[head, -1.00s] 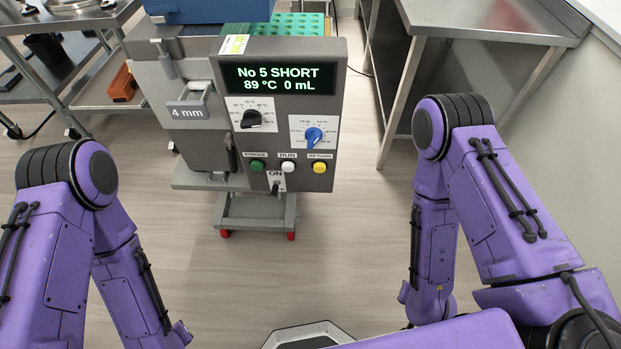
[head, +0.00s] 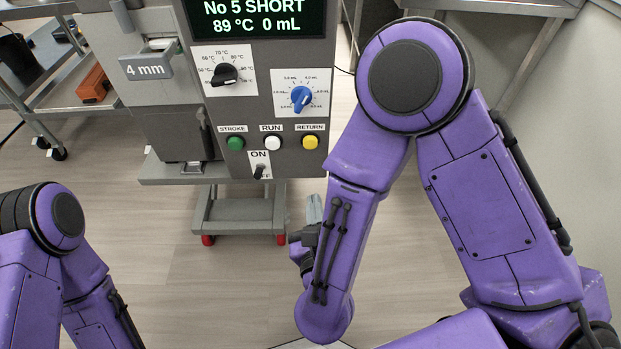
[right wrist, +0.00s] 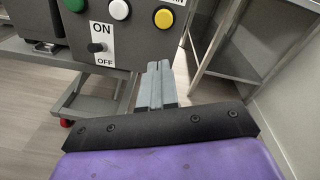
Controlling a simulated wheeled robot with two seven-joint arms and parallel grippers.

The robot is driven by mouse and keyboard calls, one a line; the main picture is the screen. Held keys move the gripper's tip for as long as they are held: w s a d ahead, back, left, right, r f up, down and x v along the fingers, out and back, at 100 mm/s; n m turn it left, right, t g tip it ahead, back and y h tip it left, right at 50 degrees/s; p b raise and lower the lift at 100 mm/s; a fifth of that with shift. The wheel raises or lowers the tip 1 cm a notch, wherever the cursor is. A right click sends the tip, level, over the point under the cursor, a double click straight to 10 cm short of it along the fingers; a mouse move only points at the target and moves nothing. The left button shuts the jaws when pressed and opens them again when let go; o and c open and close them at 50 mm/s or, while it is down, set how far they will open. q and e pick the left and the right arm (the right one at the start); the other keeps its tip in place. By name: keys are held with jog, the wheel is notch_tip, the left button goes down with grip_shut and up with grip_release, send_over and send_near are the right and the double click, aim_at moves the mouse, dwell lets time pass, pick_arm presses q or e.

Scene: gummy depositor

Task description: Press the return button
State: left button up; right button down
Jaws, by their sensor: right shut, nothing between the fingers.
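The yellow return button (head: 310,142) sits at the right of a row on the grey machine's front panel, under a RETURN label. It also shows in the right wrist view (right wrist: 164,18), above and beyond the fingertips. My right gripper (head: 314,207) is below the panel's lower right corner, apart from the button. In the right wrist view its two grey fingers (right wrist: 158,68) are together with nothing between them, pointing toward the machine. My left arm is at the lower left of the head view; its gripper is out of view.
Beside the return button are a white RUN button (head: 272,143) and a green STROKE button (head: 236,143). An ON/OFF toggle (head: 259,171) is below, a blue dial (head: 301,97) above. The display (head: 258,17) reads No 5 SHORT. A steel table (right wrist: 228,62) stands at right.

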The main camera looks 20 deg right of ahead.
aim_at(311, 145)
pick_arm(q)
jog(key=shift+f, duration=0.8)
pick_arm(e)
jog(key=m, duration=0.1)
jog(key=r+m, duration=0.1)
jog(key=m, duration=0.1)
jog(key=s+m+t, duration=0.1)
jog(key=shift+s+a+r+m+h, duration=0.1)
jog(key=shift+a+r+m+h, duration=0.15)
jog(key=shift+a+m+h, duration=0.15)
jog(key=x, duration=1.3)
jog(key=shift+w+d+p, duration=0.1)
jog(key=shift+w+p, duration=0.1)
jog(key=shift+p, duration=0.2)
jog(key=shift+w+d, duration=0.1)
jog(key=shift+w, duration=0.2)
pick_arm(q)
jog(key=shift+r, duration=0.5)
pick_arm(e)
jog(key=shift+f, duration=0.1)
